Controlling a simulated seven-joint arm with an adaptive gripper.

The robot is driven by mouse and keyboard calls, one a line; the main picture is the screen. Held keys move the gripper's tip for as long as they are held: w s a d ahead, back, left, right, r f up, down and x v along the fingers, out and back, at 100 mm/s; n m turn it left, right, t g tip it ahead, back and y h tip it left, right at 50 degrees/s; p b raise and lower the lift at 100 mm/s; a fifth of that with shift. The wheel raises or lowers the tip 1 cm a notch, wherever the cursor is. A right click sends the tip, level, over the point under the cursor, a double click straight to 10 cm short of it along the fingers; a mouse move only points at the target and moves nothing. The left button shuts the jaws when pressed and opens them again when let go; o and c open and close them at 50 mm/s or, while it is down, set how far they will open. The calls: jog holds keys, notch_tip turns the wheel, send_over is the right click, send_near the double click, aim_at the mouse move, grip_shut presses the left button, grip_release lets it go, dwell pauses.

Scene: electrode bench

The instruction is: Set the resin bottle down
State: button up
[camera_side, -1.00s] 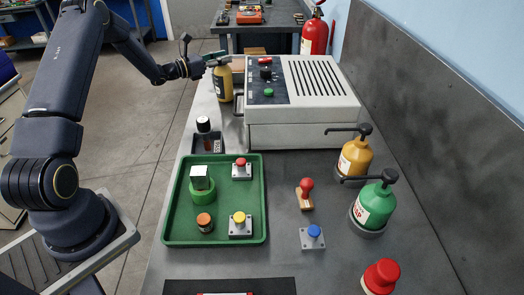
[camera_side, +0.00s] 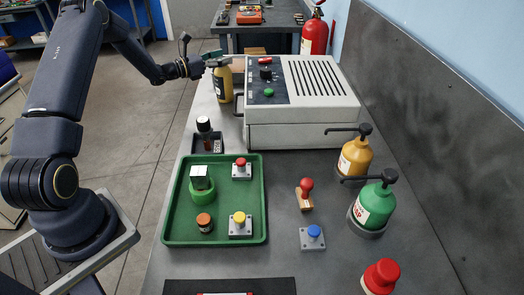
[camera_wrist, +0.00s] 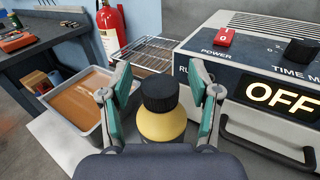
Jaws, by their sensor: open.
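The resin bottle, a yellow bottle with a black cap (camera_wrist: 163,122), stands upright between my fingers in the wrist view. In the side view the bottle (camera_side: 223,86) stands on the bench at the left end of the grey oven. My gripper (camera_wrist: 158,78) is open, with a green-padded finger on each side of the bottle and a visible gap to the cap. In the side view my gripper (camera_side: 213,58) is at the bottle's top, and the far finger is partly hidden. The bottle's base is hidden in the wrist view.
The grey oven (camera_side: 305,80), its display reading OFF, is close on the right. A tub of brown liquid (camera_wrist: 50,103) and a wire rack (camera_wrist: 148,52) lie beyond the bottle.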

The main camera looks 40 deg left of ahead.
jog(key=v, duration=1.1)
jog(key=s+d+r+m+g+h, duration=0.2)
jog(key=s+d+r+m+g, duration=0.15)
jog(key=d+m, duration=0.4)
jog(key=s+d+r+m+g+h, duration=0.15)
jog(key=d+m+g, duration=0.25)
jog(key=d, duration=0.7)
jog(key=s+d+r+m+g+h, duration=0.2)
jog(key=s+d+r+m+g, duration=0.15)
jog(key=d+m, duration=0.4)
jog(key=s+d+r+m+y, duration=0.2)
jog(key=s+m+y, duration=0.8)
jog(key=s+m, duration=0.4)
jog(key=shift+s+g, duration=0.4)
jog(key=shift+s, duration=1.45)
